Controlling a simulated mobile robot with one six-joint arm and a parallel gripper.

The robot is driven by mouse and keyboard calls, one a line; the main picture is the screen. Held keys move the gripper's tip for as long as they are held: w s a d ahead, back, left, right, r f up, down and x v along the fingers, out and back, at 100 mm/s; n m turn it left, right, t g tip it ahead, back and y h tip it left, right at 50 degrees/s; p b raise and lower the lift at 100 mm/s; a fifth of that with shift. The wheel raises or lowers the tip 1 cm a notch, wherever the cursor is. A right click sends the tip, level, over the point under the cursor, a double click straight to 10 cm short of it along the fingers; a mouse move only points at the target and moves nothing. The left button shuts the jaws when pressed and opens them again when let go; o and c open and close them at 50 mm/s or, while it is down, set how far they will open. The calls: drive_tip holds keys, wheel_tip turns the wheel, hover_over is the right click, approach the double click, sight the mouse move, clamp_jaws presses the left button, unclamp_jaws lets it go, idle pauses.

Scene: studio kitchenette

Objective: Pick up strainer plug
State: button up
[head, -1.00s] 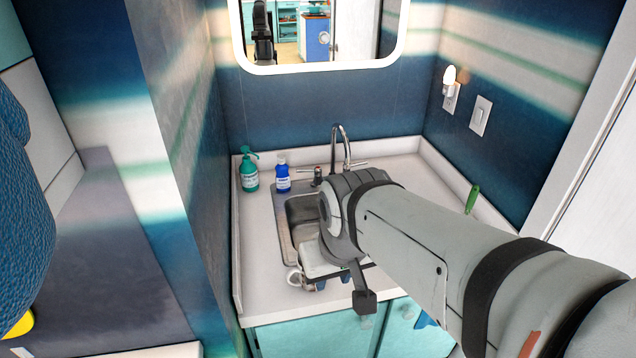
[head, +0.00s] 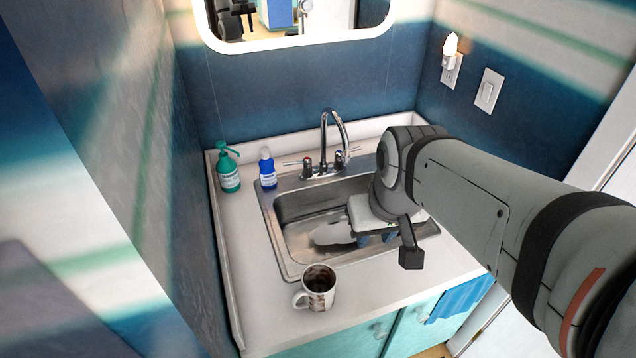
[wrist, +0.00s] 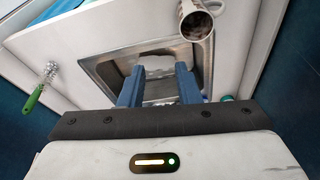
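I cannot clearly make out the strainer plug in either view. A pale grey object (head: 333,233) lies in the steel sink (head: 290,250), and I cannot tell what it is. My gripper (head: 376,238) is over the right part of the sink, its blue fingers pointing down and partly hidden by my arm. In the wrist view my gripper (wrist: 158,78) has its two fingers well apart, with the sink showing between them. It is open, and I see nothing held.
A mug (head: 318,288) stands on the counter in front of the sink. A green pump bottle (head: 229,170), a blue bottle (head: 267,170) and the faucet (head: 325,140) stand behind it. A green-handled tool (wrist: 40,88) lies on the counter. A blue cloth (head: 460,300) hangs in front.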

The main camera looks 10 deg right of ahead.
wheel_tip(320, 180, down, 3)
drive_tip(key=w+d+b, duration=0.2)
drive_tip(key=d, duration=0.1)
drive_tip(key=n+y+b, duration=0.3)
drive_tip(key=n+b, duration=0.8)
drive_tip(key=b, duration=1.3)
hover_over(341, 230)
drive_tip(key=s+d, duration=0.2)
wheel_tip(341, 230, down, 32)
drive_tip(key=shift+g, duration=0.3)
drive_tip(key=b+x, duration=0.1)
drive_tip(key=x, duration=0.2)
drive_tip(key=b+x, duration=0.1)
drive_tip(key=x, duration=0.3)
drive_tip(key=shift+w+a+f, duration=0.1)
drive_tip(key=shift+w+f, duration=0.05)
drive_tip(key=shift+w, duration=0.15)
drive_tip(key=shift+y, duration=0.3)
drive_tip(key=shift+c, duration=0.3)
clamp_jaws()
